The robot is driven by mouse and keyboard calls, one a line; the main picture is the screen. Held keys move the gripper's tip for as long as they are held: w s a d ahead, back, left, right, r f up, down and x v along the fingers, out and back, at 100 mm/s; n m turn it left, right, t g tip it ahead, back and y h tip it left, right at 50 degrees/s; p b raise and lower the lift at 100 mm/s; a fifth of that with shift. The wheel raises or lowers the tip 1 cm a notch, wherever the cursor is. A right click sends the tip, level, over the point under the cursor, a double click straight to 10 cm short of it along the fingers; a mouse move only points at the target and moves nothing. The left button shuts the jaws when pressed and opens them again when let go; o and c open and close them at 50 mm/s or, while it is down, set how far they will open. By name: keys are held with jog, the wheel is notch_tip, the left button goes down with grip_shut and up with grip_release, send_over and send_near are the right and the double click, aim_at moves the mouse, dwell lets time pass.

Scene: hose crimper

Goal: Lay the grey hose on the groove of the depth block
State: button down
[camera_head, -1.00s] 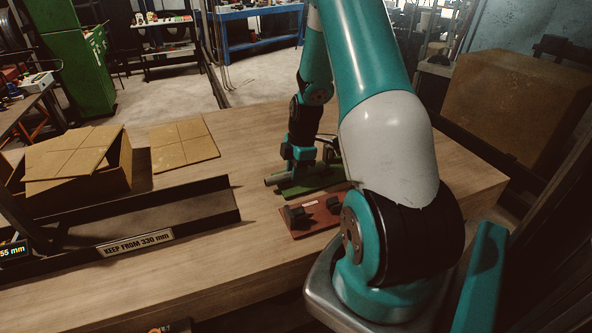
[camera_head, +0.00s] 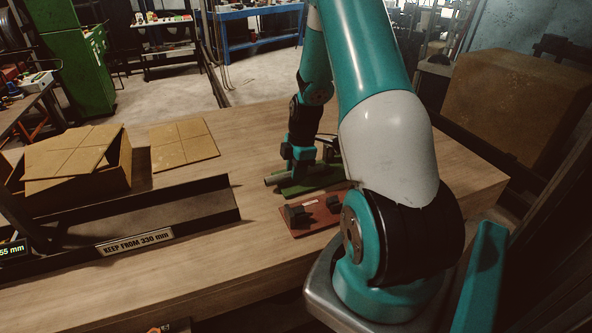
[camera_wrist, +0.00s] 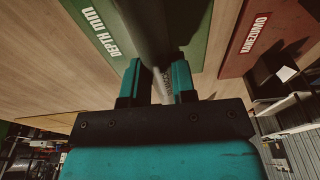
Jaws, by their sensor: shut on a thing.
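The grey hose (camera_head: 274,180) shows as a short end poking out left of my gripper (camera_head: 297,176) in the head view. In the wrist view the hose (camera_wrist: 150,28) runs dark from the top edge down between the fingers of my gripper (camera_wrist: 158,82), which are shut on it. The green depth block (camera_head: 318,184) lies below my gripper on the bench. Its "DEPTH mm" lettering and green plate (camera_wrist: 85,12) show beside the hose in the wrist view. The groove is hidden, and I cannot tell whether the hose touches the block.
A red-brown plate (camera_head: 307,226) with dark upright blocks lies in front of the depth block. A dark trough (camera_head: 190,207) labelled "KEEP FROM 330 mm" lies at left. An open cardboard box (camera_head: 100,180) and a flat cardboard sheet (camera_head: 184,142) are behind it. Bare bench lies between.

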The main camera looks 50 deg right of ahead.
jog(key=c, duration=0.8)
grip_release()
jog(key=shift+f, duration=0.1)
jog(key=shift+c, duration=0.2)
jog(key=shift+r+p, duration=2.9)
jog(key=shift+r, duration=1.15)
